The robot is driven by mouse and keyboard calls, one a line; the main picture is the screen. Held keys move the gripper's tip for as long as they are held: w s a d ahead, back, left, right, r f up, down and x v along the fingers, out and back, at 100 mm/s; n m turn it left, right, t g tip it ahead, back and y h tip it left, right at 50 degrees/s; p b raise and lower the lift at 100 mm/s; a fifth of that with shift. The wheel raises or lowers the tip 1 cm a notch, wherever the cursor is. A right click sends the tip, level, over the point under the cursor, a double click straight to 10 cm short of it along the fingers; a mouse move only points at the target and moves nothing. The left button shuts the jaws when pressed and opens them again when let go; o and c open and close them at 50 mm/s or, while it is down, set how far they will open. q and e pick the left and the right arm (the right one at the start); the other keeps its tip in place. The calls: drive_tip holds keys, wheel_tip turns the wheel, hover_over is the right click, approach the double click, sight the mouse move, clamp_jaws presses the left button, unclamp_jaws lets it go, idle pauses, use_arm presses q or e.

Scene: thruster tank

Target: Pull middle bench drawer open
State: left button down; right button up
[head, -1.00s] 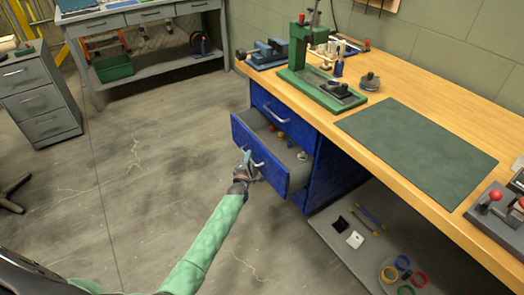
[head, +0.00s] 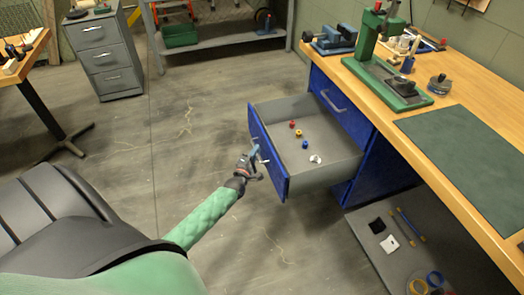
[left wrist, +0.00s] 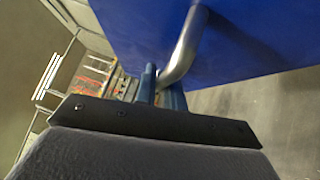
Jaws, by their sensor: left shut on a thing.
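The blue middle bench drawer (head: 268,158) stands far out from the bench, its grey inside open to view. Several small things lie in it, among them a red one (head: 299,133), a yellow one, a blue one and a white one (head: 315,159). My left gripper (head: 253,160) is at the drawer's front, shut on the metal bar handle (left wrist: 186,45). In the left wrist view its fingers (left wrist: 160,88) close around the handle's near end, against the blue drawer front. My right gripper is not in view.
The wooden bench top (head: 445,112) carries a green press (head: 385,75) and a dark green mat (head: 470,150). The closed upper drawer (head: 340,105) is above the open one. A low shelf (head: 365,240) holds small parts. The floor left of the drawer is clear.

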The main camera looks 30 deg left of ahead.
use_arm(q)
drive_tip(key=shift+s+f, duration=0.1)
drive_tip(key=c, duration=1.5)
unclamp_jaws()
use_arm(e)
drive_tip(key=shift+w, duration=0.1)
